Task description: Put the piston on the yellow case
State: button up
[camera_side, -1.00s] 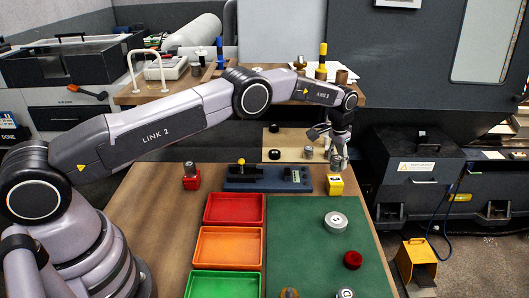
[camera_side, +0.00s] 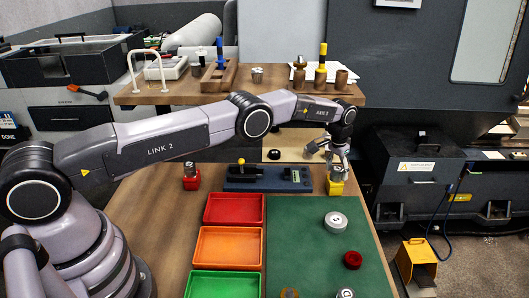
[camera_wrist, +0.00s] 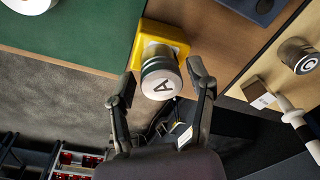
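The yellow case (camera_side: 336,188) sits at the back right of the bench, by the green mat's far edge. A metal piston with a dark band (camera_side: 337,174) stands on it. In the wrist view the piston's top bears a letter A (camera_wrist: 160,85), and the yellow case (camera_wrist: 177,33) shows around its base. My gripper (camera_side: 338,163) is above the case, with its fingers on either side of the piston. In the wrist view my gripper (camera_wrist: 162,70) looks open, with narrow gaps between the fingers and the piston. The piston's lower end is hidden in or behind the case.
A red case (camera_side: 191,184) with another metal part stands at the back left. A dark blue fixture (camera_side: 268,184) lies left of the yellow case.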

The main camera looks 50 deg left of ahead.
jog(key=shift+o, duration=0.3)
notch_tip(320, 180, up, 12)
jog(key=s, duration=0.1)
notch_tip(320, 180, up, 14)
jog(key=t, duration=0.1)
send_over(334, 170)
jog(key=s+a, duration=0.3)
jog(key=s, duration=0.2)
jog(key=s+a+r+t, duration=0.1)
jog(key=s+a+r, duration=0.3)
jog(key=s+r, duration=0.8)
jog(key=s+a+r+n+t, duration=0.1)
jog(key=s+a, duration=0.1)
jog(key=s, duration=0.6)
jog(key=s+a+r, duration=0.1)
jog(key=s+r, duration=0.1)
jog(key=s, duration=0.6)
jog(key=s+f, duration=0.3)
jog(key=s, duration=0.4)
jog(key=s+a+f+t, duration=0.1)
jog(key=s+f, duration=0.2)
jog(key=s, duration=0.5)
jog(key=shift+a+n, duration=0.2)
jog(key=shift+n, duration=0.1)
